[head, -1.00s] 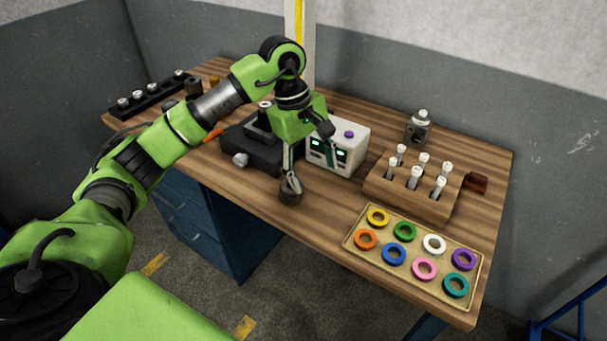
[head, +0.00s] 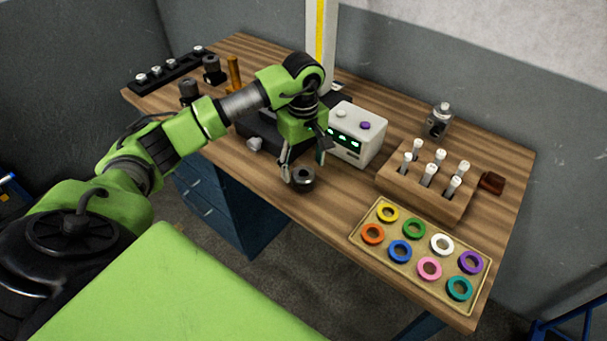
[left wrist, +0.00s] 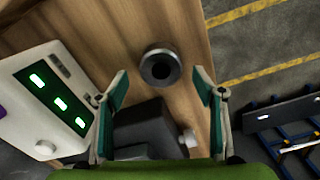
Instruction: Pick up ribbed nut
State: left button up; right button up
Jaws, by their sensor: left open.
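The ribbed nut (head: 304,182) is a dark grey, round piece with a hole in its middle. It sits on the wooden bench near the front edge. In the left wrist view the nut (left wrist: 160,68) lies beyond the fingertips, roughly centred between them. My left gripper (head: 303,166) points down over the nut, with a finger to each side in the picture. The left wrist view shows its two fingers (left wrist: 163,82) wide apart with nothing between them. Whether a finger touches the nut is not clear. My right gripper is not in view.
A white box with green displays (head: 356,135) stands close right of the gripper. A black fixture (head: 262,133) is behind it. A wooden block with white-topped pegs (head: 425,193) and a tray of coloured rings (head: 365,251) are to the right. The bench's front edge is near the nut.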

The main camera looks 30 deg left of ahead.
aim_at(303, 175)
pick_arm(q)
notch_tip(303, 175, down, 3)
jog(key=shift+s+d+f+p, duration=0.1)
jog(key=shift+s+f+p, duration=0.1)
jog(key=shift+p, duration=0.55)
jog(key=shift+w+f, duration=0.1)
jog(key=shift+f, duration=0.15)
jog(key=c, duration=1.3)
jog(key=shift+o, duration=0.2)
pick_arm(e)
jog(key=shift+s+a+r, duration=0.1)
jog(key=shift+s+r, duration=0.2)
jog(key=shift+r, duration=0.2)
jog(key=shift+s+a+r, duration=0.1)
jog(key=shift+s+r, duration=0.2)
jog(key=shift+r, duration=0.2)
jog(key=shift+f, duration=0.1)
